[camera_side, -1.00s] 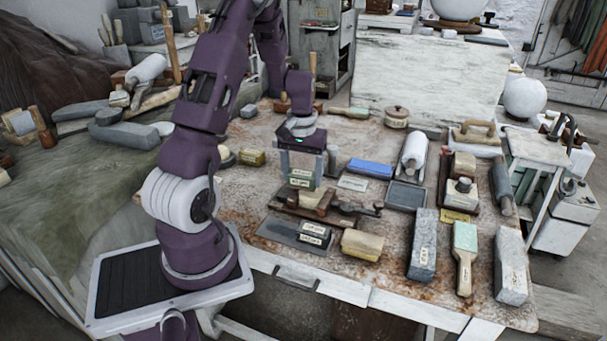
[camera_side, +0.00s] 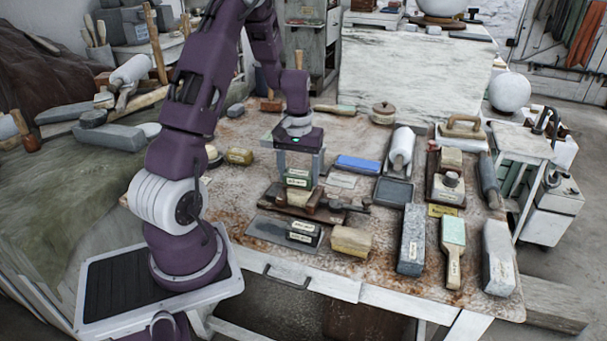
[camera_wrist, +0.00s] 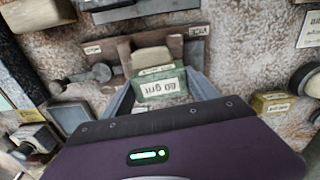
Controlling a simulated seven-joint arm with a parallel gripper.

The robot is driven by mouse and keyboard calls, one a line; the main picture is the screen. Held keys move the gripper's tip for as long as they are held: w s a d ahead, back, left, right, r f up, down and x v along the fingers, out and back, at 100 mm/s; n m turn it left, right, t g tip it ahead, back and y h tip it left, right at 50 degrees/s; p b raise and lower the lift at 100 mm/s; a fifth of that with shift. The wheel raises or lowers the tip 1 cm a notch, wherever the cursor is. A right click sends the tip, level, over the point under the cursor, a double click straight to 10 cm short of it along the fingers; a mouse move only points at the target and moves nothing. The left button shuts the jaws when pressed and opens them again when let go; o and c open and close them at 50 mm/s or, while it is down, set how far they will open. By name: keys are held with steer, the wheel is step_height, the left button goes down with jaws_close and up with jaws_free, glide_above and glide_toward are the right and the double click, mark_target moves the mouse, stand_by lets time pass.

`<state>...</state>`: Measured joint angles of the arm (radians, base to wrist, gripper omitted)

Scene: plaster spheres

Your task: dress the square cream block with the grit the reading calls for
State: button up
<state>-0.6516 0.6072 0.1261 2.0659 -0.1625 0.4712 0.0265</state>
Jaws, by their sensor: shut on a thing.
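My gripper (camera_side: 298,170) is shut on a green-sided block with a cream label, and points down over the wooden holder. In the wrist view the held block (camera_wrist: 160,84) reads "60 grit", upside down. The cream block (camera_wrist: 152,58) sits just beyond it, between the dark wooden parts of the holder (camera_wrist: 122,55). In the side view the holder (camera_side: 328,212) shows beneath my gripper. I cannot tell whether the held block touches the cream block. A stand (camera_side: 448,192) with a round-topped device and a pale block is at right; no reading is legible.
A blue block (camera_side: 357,164) lies behind, a yellowish block (camera_side: 238,156) left.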

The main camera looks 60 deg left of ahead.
steer(key=shift+s+a, duration=0.75)
steer(key=shift+s, duration=0.3)
steer(key=shift+w, duration=0.1)
steer(key=shift+w+d+r, duration=0.75)
steer(key=shift+w, duration=0.1)
steer(key=shift+r, duration=3.25)
